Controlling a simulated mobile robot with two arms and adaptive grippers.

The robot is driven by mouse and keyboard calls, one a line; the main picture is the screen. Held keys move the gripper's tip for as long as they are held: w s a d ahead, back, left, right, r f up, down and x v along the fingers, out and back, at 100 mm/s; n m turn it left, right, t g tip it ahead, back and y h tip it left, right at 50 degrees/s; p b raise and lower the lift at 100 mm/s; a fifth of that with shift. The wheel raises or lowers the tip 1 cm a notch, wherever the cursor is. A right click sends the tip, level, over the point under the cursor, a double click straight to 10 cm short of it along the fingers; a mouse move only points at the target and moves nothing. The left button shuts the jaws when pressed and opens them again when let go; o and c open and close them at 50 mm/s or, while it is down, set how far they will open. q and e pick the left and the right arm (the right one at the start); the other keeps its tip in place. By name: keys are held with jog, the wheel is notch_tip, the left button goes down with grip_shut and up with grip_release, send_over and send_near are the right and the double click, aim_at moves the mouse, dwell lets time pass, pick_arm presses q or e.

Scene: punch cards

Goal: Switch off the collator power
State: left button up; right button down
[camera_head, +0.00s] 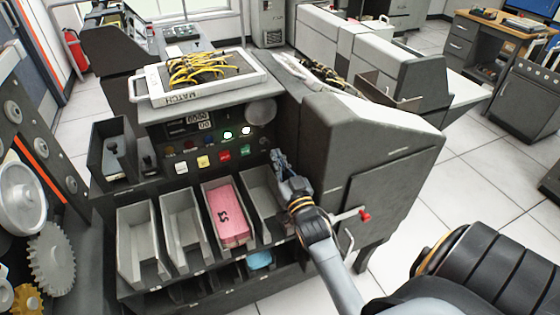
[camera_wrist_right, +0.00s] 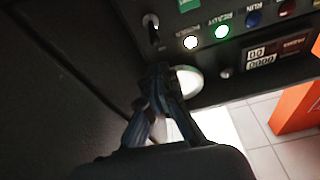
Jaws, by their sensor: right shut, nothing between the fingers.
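The collator (camera_head: 330,135) is a dark grey machine with a front panel of lamps and buttons. In the head view a green lamp (camera_head: 228,135) and a white lamp (camera_head: 246,131) are lit. In the right wrist view, the panel appears upside down, with the lit white lamp (camera_wrist_right: 190,43) and the lit green READY lamp (camera_wrist_right: 222,31). A toggle switch (camera_wrist_right: 151,25) sits beside the white lamp. My right gripper (camera_head: 279,156) is shut and empty near the panel's right end; its fingertips (camera_wrist_right: 160,72) appear below the toggle, apart from it in the picture. My left gripper is out of view.
Card bins below the panel include one with a pink card stack (camera_head: 231,217). A red-tipped lever (camera_head: 364,215) projects from the collator's side near my right arm. A tray of yellow wires (camera_head: 255,75) lies on top. A geared machine (camera_head: 50,260) stands at left.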

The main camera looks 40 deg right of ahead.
jog(key=x, duration=0.6)
jog(key=shift+w, duration=0.1)
jog(key=shift+f, duration=0.15)
jog(key=shift+f+b, duration=0.15)
jog(key=shift+b, duration=0.3)
jog(key=shift+f+t, duration=0.1)
jog(key=shift+t, duration=0.3)
jog(key=f+b, duration=0.1)
jog(key=s+f+b, duration=0.1)
jog(key=shift+a+b, duration=0.1)
jog(key=shift+b, duration=0.2)
jog(key=v, duration=1.2)
jog(key=shift+f, duration=0.25)
